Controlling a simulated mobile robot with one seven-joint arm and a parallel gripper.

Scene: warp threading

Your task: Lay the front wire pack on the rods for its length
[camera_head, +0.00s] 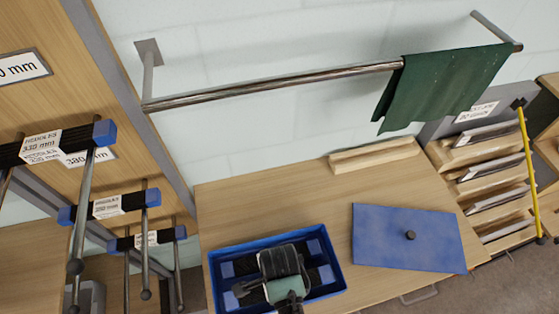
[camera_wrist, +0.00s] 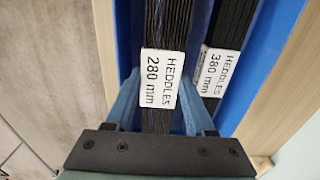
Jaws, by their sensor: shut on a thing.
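The front wire pack (camera_wrist: 158,30) is a bundle of dark wires with a white label reading "HEDDLES 280 mm". My gripper (camera_wrist: 158,92) is shut across it at the label, one pale blue finger on each side. A second pack (camera_wrist: 237,25), labelled "HEDDLES 380 mm", lies beside it in the blue tray (camera_head: 216,284). In the head view my gripper is low over the tray and partly hides both packs. Rods stick out at the left in several pairs, each bearing a pack with blue ends: upper (camera_head: 82,210), middle (camera_head: 145,225) and lower (camera_head: 177,270).
The tray stands on a wooden table (camera_head: 330,205) with a blue lid (camera_head: 385,235) and a wooden block (camera_head: 374,157). A metal rail (camera_head: 270,86) with a green cloth (camera_head: 440,85) crosses above. A slotted rack (camera_head: 495,180) stands at right. A sign reads "380 mm" (camera_head: 88,158).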

